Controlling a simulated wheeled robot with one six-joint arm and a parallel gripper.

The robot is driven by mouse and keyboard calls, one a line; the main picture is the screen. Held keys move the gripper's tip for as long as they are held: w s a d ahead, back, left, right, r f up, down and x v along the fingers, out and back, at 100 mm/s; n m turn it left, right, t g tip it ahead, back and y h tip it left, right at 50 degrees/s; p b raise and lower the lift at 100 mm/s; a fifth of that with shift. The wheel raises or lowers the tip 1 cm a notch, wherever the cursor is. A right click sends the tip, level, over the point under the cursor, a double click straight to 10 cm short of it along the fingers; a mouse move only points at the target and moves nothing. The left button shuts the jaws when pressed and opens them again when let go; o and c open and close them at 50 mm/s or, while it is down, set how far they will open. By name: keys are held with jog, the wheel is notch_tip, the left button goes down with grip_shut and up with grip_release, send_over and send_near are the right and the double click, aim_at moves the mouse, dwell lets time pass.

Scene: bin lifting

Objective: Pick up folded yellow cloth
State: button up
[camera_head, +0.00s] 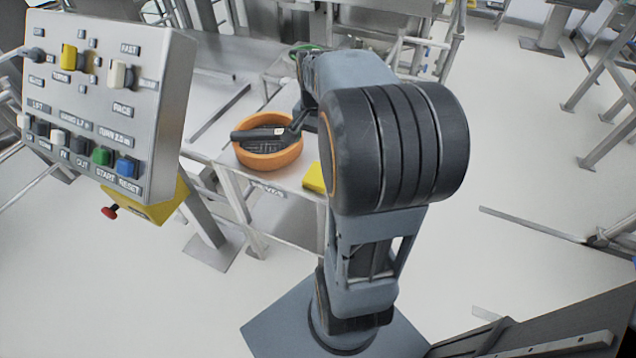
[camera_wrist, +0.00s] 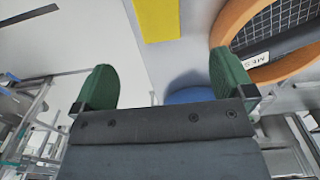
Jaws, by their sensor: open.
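The folded yellow cloth (camera_head: 314,178) lies on a pale bench top, right of an orange bowl, and my arm hides part of it in the head view. In the wrist view the yellow cloth (camera_wrist: 157,18) is a flat strip at the top edge, cut off by the frame. My arm hides most of the gripper in the head view.
The orange bowl (camera_head: 268,158) holds a dark object with a pale label; its rim (camera_wrist: 229,25) is close to the right finger. A blue rounded thing (camera_wrist: 190,96) shows between the fingers, partly hidden. A button panel (camera_head: 110,95) stands at the left.

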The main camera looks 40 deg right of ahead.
send_over(318, 175)
notch_tip(318, 175, down, 8)
jog(key=shift+w+d+r+b, duration=0.15)
jog(key=shift+b, duration=0.3)
jog(key=shift+f+b, duration=0.45)
jog(key=shift+f, duration=2.25)
jog(key=shift+c, duration=0.5)
jog(key=c, duration=0.9)
jog(key=shift+o, duration=0.2)
